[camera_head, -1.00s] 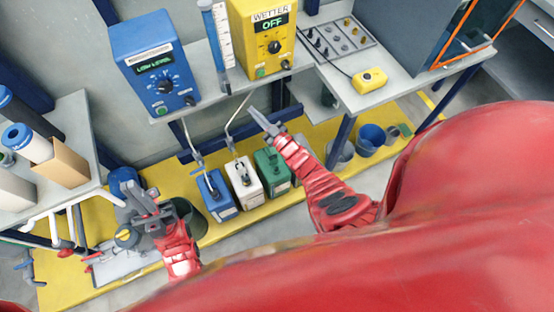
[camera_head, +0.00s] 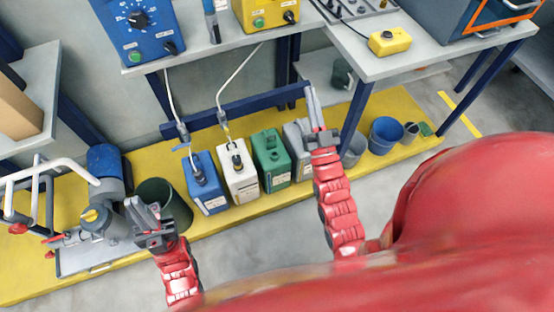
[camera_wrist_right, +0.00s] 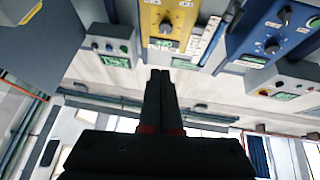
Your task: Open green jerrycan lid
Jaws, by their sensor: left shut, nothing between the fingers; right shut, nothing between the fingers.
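The green jerrycan (camera_head: 272,160) stands on the yellow platform, between a white jerrycan (camera_head: 238,178) and a grey jerrycan (camera_head: 298,148) in the head view. Its dark lid (camera_head: 268,137) shows on its top. My right gripper (camera_head: 312,100) is shut and empty, pointing up, to the right of and above the green jerrycan in the picture and apart from it. In the right wrist view the shut fingers (camera_wrist_right: 160,85) point toward the control boxes; no jerrycan shows there. My left gripper (camera_head: 145,213) is shut and empty, at the lower left near a dark bucket.
A blue jerrycan (camera_head: 206,182) stands left of the white one. Tubes hang down to the blue and white jerrycans. A bench (camera_head: 400,55) with a yellow button box (camera_head: 390,41) overhangs behind.

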